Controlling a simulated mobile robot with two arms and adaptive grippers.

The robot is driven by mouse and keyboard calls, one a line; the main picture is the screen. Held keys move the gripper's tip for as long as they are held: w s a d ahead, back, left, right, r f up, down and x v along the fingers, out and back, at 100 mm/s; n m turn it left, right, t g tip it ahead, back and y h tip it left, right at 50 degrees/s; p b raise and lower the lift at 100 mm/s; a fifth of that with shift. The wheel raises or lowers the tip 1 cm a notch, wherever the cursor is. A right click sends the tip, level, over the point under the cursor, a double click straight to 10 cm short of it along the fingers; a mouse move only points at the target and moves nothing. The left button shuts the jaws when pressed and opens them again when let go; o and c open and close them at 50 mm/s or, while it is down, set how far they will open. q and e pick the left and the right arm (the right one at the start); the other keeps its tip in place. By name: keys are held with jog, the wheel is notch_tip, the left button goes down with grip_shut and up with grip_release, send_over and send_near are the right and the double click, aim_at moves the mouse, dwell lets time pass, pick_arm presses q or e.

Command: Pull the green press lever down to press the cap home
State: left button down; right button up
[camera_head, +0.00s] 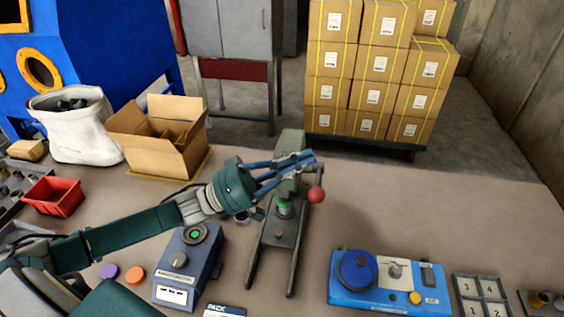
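The green press (289,146) stands upright on the workbench, with its dark base and two long feet (272,245) reaching toward me. A red ball knob (316,195) hangs at the right side of the press head, on the end of its lever; most of the lever is hidden behind my fingers. A bright green part (284,208) shows under the press head; I cannot tell whether it is the cap. My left gripper (308,158) reaches across the press head from the left. Its blue fingers overlap the head above the knob; contact and finger gap are unclear. My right gripper is not in view.
A blue-grey device (187,266) stands left of the press, with purple and orange discs (135,275) beside it. A blue box with a dial (389,283) and a numbered tray (481,296) are right. An open carton (160,140) stands behind my arm.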

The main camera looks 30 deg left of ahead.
pick_arm(q)
jog(key=s+f, duration=0.1)
jog(key=s+d+f+p, duration=0.1)
jog(key=f, duration=0.1)
jog(key=shift+s+d, duration=0.15)
jog(key=shift+s, duration=0.1)
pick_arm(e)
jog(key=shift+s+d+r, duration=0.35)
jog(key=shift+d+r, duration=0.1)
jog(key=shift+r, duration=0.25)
pick_arm(q)
jog(key=s+f+m+g+h+b, duration=0.2)
jog(key=s+f+m+b, duration=0.1)
jog(key=f+m+b, duration=0.2)
jog(key=f+b, duration=0.2)
jog(key=b, duration=0.1)
jog(key=shift+d+h, duration=0.3)
jog(key=shift+d, duration=0.1)
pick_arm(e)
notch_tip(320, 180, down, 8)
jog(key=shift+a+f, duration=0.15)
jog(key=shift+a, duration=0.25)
pick_arm(q)
jog(key=shift+r, duration=0.2)
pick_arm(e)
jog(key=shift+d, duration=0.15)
